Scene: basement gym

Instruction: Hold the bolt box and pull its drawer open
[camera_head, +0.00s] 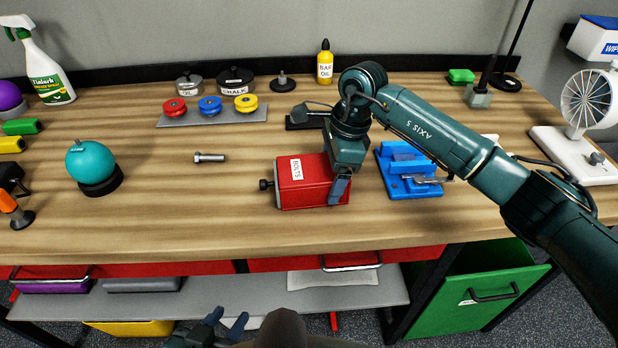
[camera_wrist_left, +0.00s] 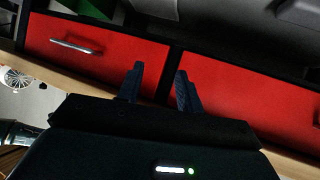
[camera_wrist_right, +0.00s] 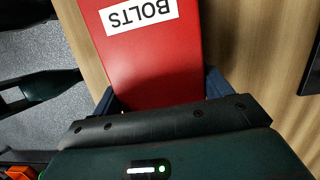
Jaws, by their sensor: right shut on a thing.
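The red bolt box (camera_head: 305,190), with a white BOLTS label on top, sits on the wooden bench. Its grey drawer front with a black knob (camera_head: 265,184) faces left, and the drawer looks closed. My right gripper (camera_head: 341,182) is shut on the right end of the box, one finger on each side. The box also fills the space between the fingers in the right wrist view (camera_wrist_right: 145,65). My left gripper (camera_head: 222,322) is open and empty, below the bench's front edge. In the left wrist view its fingers (camera_wrist_left: 158,88) stand apart before red bench drawers.
A loose bolt (camera_head: 210,157) lies left of the box, and a blue vise-like fixture (camera_head: 410,175) stands close on its right. A teal ball (camera_head: 90,160) rests on a black stand farther left. The bench top before the knob is clear.

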